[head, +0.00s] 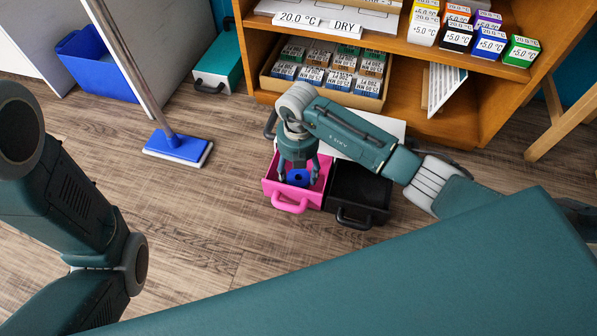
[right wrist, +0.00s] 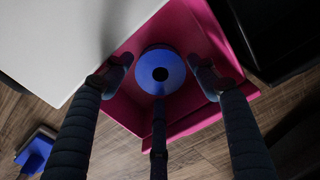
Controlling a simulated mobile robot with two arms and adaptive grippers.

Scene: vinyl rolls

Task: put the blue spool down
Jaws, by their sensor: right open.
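The blue spool (head: 298,177) stands inside the pink bin (head: 291,206), which sits on the floor. In the right wrist view the spool (right wrist: 160,71) shows its round top with a dark central hole, and the bin's pink wall (right wrist: 190,128) surrounds it. My right gripper (head: 299,170) reaches down into the bin from above. Its fingers (right wrist: 160,85) are spread around the spool, with gaps visible on both sides. The bottom of the spool is hidden. Only my left arm shows at the left of the head view; its gripper is out of view.
A black bin (head: 360,190) stands right beside the pink one. Behind is a wooden shelf (head: 410,48) with several labelled boxes and a carton (head: 268,82). A blue mop (head: 178,147), a blue tub (head: 95,65) and a teal case (head: 218,66) stand left. Floor in front is clear.

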